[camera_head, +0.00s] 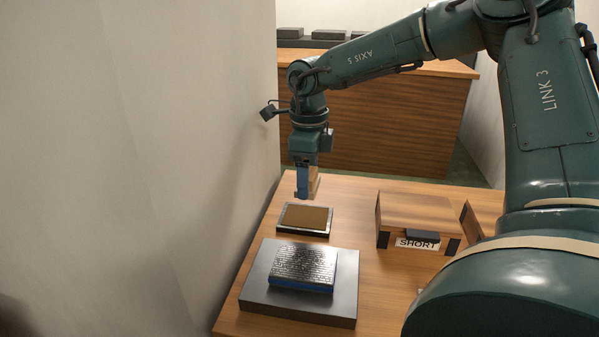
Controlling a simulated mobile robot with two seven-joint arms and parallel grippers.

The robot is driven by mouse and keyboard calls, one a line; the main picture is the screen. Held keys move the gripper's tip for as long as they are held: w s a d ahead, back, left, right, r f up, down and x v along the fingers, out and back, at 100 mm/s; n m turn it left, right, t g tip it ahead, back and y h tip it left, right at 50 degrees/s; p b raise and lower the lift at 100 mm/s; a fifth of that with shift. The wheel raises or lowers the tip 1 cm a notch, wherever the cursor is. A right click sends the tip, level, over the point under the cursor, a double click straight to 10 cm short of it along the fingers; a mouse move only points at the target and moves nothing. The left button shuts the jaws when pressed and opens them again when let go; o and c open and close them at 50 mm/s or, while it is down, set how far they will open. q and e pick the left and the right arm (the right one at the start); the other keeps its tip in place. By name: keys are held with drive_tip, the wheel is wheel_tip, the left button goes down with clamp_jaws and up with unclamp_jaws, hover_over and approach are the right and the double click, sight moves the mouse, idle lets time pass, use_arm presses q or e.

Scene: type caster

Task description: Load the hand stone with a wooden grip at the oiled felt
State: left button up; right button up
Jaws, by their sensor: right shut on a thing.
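My right gripper (304,188) is above the far edge of the oiled felt, pointing down with blue fingers. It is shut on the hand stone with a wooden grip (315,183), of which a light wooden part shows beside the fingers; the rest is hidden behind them. The oiled felt (306,217) is a brown pad in a shallow dark tray with a light rim, lying on the wooden bench. The held stone appears apart from the felt, though its exact height is hard to tell. My left gripper is not in view.
In front of the felt, a block of metal type with a blue base (303,268) sits on a dark plate (258,290). A wooden box labelled SHORT (415,213) stands to the right. A wall (200,150) runs close along the left. Bare bench (350,215) lies between felt and box.

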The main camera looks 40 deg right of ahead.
sight(306, 217)
drive_tip(key=shift+w+f, duration=0.15)
drive_tip(key=shift+f, duration=0.25)
wheel_tip(306, 217, down, 4)
drive_tip(key=b, duration=0.2)
drive_tip(key=shift+r+b, duration=0.2)
drive_tip(key=shift+b, duration=0.1)
drive_tip(key=shift+f+b, duration=0.3)
drive_tip(key=shift+f, duration=0.25)
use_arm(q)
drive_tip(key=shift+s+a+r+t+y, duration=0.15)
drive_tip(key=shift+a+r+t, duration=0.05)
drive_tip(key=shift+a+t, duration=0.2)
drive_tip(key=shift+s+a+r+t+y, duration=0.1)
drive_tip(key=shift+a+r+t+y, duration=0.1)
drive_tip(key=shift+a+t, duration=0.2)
use_arm(e)
drive_tip(key=shift+f, duration=0.3)
use_arm(q)
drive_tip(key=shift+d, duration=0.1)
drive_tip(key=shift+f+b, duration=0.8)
drive_tip(key=shift+b, duration=0.15)
use_arm(e)
drive_tip(key=shift+f, duration=0.6)
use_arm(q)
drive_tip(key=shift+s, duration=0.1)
